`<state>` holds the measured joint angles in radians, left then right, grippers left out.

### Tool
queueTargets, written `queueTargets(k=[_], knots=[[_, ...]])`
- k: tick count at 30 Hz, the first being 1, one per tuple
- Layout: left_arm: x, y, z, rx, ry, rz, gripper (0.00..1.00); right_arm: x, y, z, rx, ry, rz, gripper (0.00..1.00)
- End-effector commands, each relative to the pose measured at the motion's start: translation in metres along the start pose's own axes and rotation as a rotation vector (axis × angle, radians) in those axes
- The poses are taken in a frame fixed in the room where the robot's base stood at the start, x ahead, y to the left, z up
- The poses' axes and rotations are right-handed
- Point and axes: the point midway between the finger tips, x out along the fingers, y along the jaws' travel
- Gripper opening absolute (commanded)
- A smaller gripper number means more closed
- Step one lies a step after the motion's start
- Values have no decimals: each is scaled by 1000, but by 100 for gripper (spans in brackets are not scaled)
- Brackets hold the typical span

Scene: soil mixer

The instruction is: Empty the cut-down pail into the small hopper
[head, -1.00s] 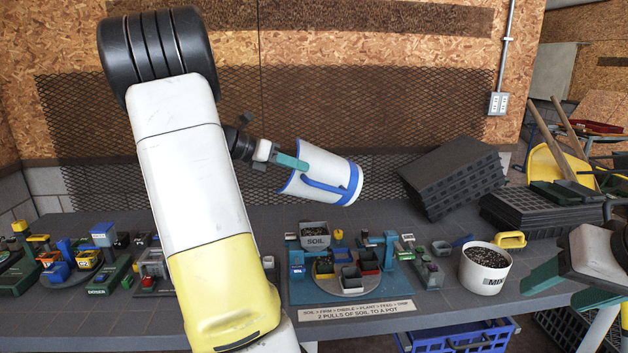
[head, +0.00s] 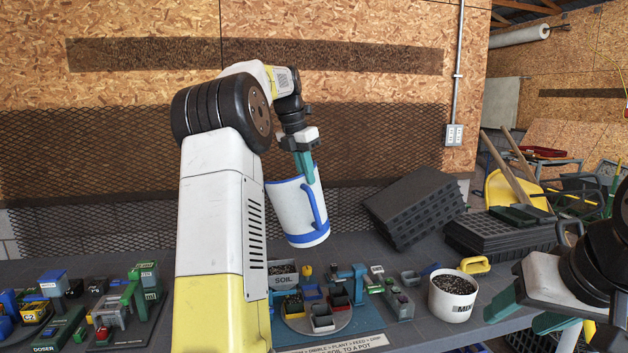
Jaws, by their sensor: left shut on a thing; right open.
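The cut-down pail (head: 292,212) is white with a blue rim, blue handle and blue base band. My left gripper (head: 305,168) is shut on its upper side and holds it above the bench, slightly tilted, base down. Its inside is not visible. The small hopper (head: 283,282), grey and marked SOIL, stands below and slightly left of the pail; dark, speckled soil shows in its top. The pail is apart from it. My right gripper (head: 528,313) is open and empty at the lower right, over the bench's front right.
A white tub (head: 434,300) of speckled mix stands to the right of the turntable (head: 338,325) with its small pots. Black trays (head: 425,205) lean behind. A yellow-handled scoop (head: 475,264) lies by the tub. Small machines (head: 140,300) crowd the left.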

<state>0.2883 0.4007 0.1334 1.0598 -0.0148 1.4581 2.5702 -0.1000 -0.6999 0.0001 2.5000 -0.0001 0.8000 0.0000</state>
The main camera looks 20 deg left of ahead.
Motion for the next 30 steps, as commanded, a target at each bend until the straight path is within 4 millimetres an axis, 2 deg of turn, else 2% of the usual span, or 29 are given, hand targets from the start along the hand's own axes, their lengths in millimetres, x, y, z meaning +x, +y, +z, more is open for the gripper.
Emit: queueTargets(k=[3, 12, 30], knots=[[2, -7, 17, 7, 83, 36, 0, 0, 0, 0, 0, 0, 0, 55], [3, -12, 37, 11, 215, 89, 0, 0, 0, 0, 0, 0, 0, 55], [2, -17, 43, 12, 269, 110, 0, 0, 0, 0, 0, 0, 0, 55]])
